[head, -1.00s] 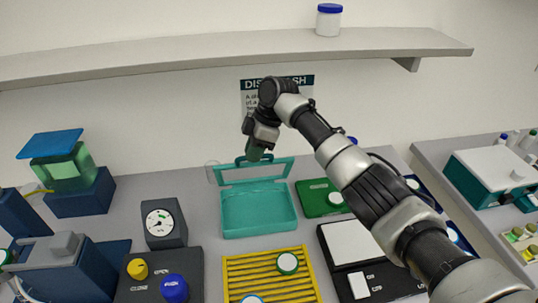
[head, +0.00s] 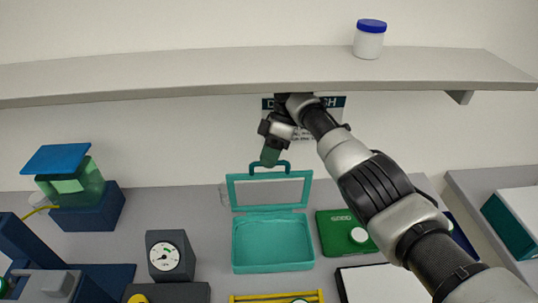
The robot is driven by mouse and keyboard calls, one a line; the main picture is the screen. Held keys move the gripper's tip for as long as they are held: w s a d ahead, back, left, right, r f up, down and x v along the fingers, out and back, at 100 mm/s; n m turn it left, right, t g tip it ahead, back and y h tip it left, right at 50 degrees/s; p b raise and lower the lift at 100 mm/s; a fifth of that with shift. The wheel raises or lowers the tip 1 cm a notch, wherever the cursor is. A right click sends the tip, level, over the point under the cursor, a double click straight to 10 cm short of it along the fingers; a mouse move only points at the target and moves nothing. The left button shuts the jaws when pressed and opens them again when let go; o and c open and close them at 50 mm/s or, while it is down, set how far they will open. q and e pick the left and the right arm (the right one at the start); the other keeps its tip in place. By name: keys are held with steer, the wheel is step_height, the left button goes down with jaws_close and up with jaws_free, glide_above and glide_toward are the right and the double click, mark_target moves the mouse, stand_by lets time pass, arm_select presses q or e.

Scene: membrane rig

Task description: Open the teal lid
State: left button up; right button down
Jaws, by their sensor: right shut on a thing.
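The teal lid (head: 245,177) is a framed panel with a pale window and a looped handle on its top edge. It stands raised at the back edge of the teal box (head: 272,244), whose inside is open to view and looks empty. My right gripper (head: 271,157) comes down from above and is shut on the lid's handle (head: 272,168). The fingers partly hide the handle. My left gripper is not in view.
A wall shelf (head: 240,72) with a blue-capped jar (head: 369,42) runs above. A dial gauge (head: 169,256) stands left of the box, a green case (head: 343,232) right. A yellow rack (head: 277,297) lies in front. A sign behind is partly hidden by my arm.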

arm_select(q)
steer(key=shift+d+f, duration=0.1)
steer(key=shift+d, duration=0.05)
arm_select(e)
steer(key=shift+d+f, duration=0.15)
steer(key=shift+f, duration=0.35)
steer(key=c, duration=1.5)
jaws_free()
steer(key=shift+o, duration=1)
steer(key=shift+w+f, duration=0.1)
steer(key=shift+w, duration=0.05)
steer(key=shift+o, duration=0.9)
steer(key=shift+w+f, duration=0.1)
steer(key=shift+w, duration=0.3)
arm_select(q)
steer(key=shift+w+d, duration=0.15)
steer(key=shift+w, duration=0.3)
arm_select(e)
steer(key=shift+r, duration=0.25)
